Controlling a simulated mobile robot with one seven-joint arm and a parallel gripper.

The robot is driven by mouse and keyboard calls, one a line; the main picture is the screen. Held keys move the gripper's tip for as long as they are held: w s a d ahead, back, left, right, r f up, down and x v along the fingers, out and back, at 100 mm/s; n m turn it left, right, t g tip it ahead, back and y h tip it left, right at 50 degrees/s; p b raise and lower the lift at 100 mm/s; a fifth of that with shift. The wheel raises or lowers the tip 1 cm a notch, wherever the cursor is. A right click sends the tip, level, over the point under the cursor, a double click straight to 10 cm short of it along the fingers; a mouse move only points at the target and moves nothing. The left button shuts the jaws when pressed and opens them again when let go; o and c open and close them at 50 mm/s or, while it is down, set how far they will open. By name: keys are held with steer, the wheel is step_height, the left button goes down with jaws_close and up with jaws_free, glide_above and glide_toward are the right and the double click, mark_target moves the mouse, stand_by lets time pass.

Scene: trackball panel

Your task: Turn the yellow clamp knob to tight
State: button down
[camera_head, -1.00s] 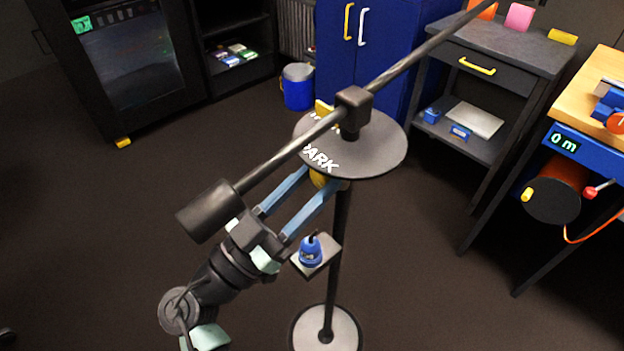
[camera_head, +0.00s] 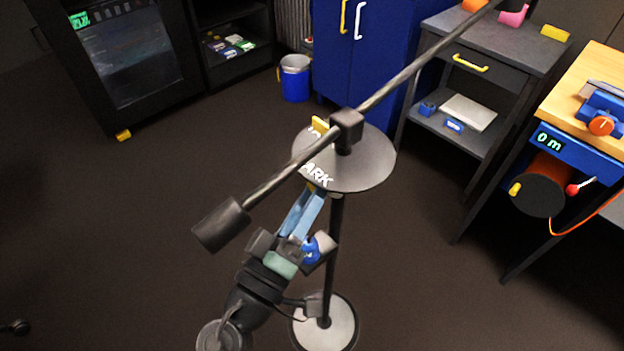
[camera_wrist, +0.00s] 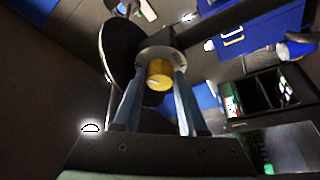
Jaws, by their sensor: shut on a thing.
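The yellow clamp knob (camera_wrist: 159,74) sits under the grey round plate (camera_head: 365,175) on the stand, below a pale round collar (camera_wrist: 160,53). In the wrist view it lies between the two blue fingers of my gripper (camera_wrist: 160,82), which is shut on it. In the head view my gripper (camera_head: 314,190) reaches up from below to the plate's underside, and the knob is mostly hidden there by the plate and fingers. White lettering ending in "ARK" and a yellow piece (camera_head: 319,124) show on the plate.
A long bar (camera_head: 400,75) with a dark cylindrical weight (camera_head: 221,225) crosses above the plate. A small blue object (camera_head: 318,247) is close beside my gripper. The stand's post (camera_head: 336,240) and round base (camera_head: 326,323) are nearby.

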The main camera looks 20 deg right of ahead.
steer(key=n+y+p, duration=0.1)
steer(key=n+p, duration=0.2)
steer(key=p, duration=0.1)
steer(key=n+y+p, duration=0.1)
steer(key=n+p, duration=0.3)
steer(key=shift+s+r+g+y, duration=0.1)
steer(key=shift+r+g+y, duration=0.1)
steer(key=shift+g+y, duration=0.15)
steer(key=shift+c, duration=2.4)
jaws_free()
steer(key=shift+o, duration=0.2)
steer(key=shift+r, duration=0.15)
